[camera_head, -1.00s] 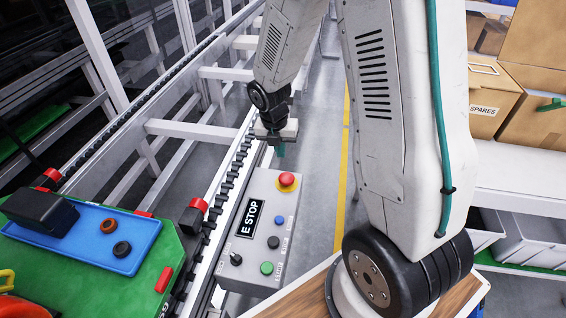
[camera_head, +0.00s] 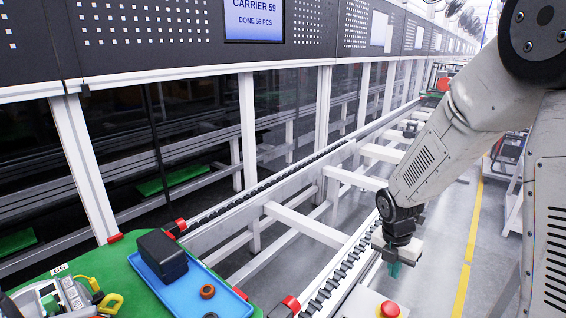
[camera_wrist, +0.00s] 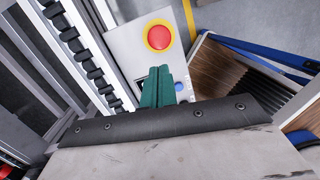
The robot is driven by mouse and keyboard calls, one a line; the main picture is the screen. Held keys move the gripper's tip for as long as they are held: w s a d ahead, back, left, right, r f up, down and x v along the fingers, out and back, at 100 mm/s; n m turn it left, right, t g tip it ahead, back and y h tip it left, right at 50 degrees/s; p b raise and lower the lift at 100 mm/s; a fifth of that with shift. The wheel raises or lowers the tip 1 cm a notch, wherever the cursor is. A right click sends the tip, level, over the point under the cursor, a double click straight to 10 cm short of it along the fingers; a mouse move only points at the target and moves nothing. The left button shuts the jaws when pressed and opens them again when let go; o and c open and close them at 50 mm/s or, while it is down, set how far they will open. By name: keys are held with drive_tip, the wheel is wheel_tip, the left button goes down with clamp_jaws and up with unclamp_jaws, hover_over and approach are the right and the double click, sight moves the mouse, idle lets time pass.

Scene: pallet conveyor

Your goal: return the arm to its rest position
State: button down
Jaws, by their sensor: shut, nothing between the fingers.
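My gripper (camera_head: 394,268) hangs at the end of my bent arm, pointing down near the conveyor's right rail. Its teal fingers are shut with nothing between them, as the wrist view (camera_wrist: 160,86) also shows. Below it is a grey control box with a red emergency stop button (camera_head: 390,309), at the bottom of the head view. In the wrist view the red button (camera_wrist: 159,36) with its yellow ring lies just beyond the fingertips, apart from them as far as I can tell. The fingers hide part of the box face.
A green pallet (camera_head: 120,268) carries a blue tray (camera_head: 205,295) with a black block (camera_head: 162,256) and a brown ring (camera_head: 207,291). The conveyor rail (camera_head: 352,262) runs away beside my gripper. A wooden-topped surface (camera_wrist: 222,68) is at right in the wrist view. The aisle floor is clear.

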drive_tip(key=s+a+r+m, duration=0.3)
drive_tip(key=s+r+m, duration=0.8)
drive_tip(key=s+m, duration=0.1)
drive_tip(key=s+a+r+m+t+y, duration=0.1)
drive_tip(key=s+a+r+m, duration=0.3)
drive_tip(key=s+r+m, duration=0.7)
drive_tip(key=shift+s+r+m+y, duration=0.15)
drive_tip(key=shift+s+m+y, duration=0.15)
drive_tip(key=shift+s+m, duration=0.85)
drive_tip(key=shift+w+m, duration=0.25)
drive_tip(key=shift+w, duration=0.05)
